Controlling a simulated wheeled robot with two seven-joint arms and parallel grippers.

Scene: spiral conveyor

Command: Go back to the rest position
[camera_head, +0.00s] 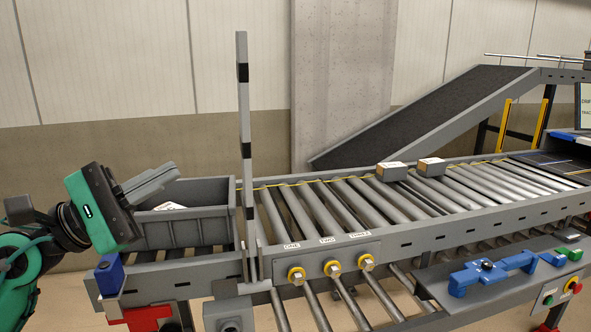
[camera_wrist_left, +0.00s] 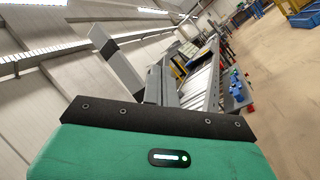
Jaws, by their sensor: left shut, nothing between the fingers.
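My left gripper (camera_head: 150,183) comes in from the left in the head view, with a green body and grey fingers. Its fingers are shut with nothing between them. They sit in front of and above the left part of a grey bin (camera_head: 182,229) at the conveyor's left end. In the left wrist view the green gripper housing fills the bottom, and the fingers point away toward the conveyor. My right gripper does not show in either view.
A roller conveyor (camera_head: 430,236) runs right from the bin, with two small boxes, a nearer one (camera_head: 391,172) and a farther one (camera_head: 431,167), on it. A tall grey post (camera_head: 243,130) stands right of the bin. A dark inclined belt (camera_head: 425,115) rises behind. Blue fixtures (camera_head: 490,273) line the front shelf.

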